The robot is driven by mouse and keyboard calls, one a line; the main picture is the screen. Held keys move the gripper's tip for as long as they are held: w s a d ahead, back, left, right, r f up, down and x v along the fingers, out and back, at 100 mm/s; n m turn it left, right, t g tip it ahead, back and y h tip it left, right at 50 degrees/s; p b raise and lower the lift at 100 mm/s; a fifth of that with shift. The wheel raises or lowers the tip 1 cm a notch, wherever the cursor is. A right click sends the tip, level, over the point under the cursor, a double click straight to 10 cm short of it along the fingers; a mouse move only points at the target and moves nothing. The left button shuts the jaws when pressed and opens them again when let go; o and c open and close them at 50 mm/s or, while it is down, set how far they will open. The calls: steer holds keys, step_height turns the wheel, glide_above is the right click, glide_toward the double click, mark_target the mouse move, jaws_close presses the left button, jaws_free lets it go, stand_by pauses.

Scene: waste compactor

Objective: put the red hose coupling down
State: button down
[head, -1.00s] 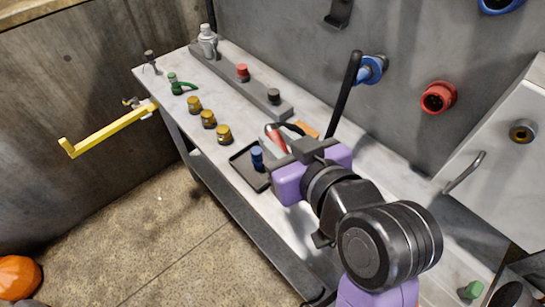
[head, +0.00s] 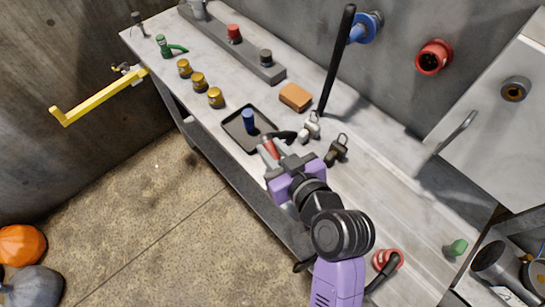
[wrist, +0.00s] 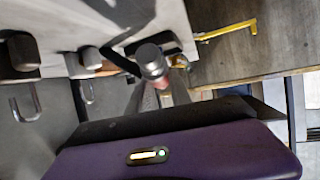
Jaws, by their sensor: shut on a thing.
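The red hose coupling (head: 268,146) has a red body with a black lever-like part pointing right. My gripper (head: 271,156) is shut on it, over the bench's front part, just right of the black tray (head: 235,137). In the wrist view the coupling's dark round end (wrist: 150,60) stands up between the fingers, with a bit of red (wrist: 162,85) below it. The fingers hide much of its body. I cannot tell whether it touches the bench top.
On the bench (head: 390,185), the tray holds a blue fitting (head: 248,121). Two padlocks (head: 310,128) (head: 337,150) and an orange-brown block (head: 295,97) lie behind my gripper. Several brass fittings (head: 200,82) stand left. A black upright bar (head: 338,60) rises behind. The bench right of the padlocks is fairly clear.

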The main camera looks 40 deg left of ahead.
steer(key=shift+f, duration=2.1)
steer(key=shift+f+b, duration=0.2)
steer(key=shift+b, duration=0.1)
steer(key=c, duration=1.2)
jaws_free()
steer(key=shift+o, duration=0.2)
steer(key=shift+r, duration=0.15)
steer(key=shift+d+r, duration=0.1)
steer(key=shift+d, duration=0.05)
steer(key=v, duration=1.1)
steer(key=shift+s+d+r+b, duration=0.1)
steer(key=shift+s+d+b, duration=0.05)
steer(key=shift+d+b, duration=0.2)
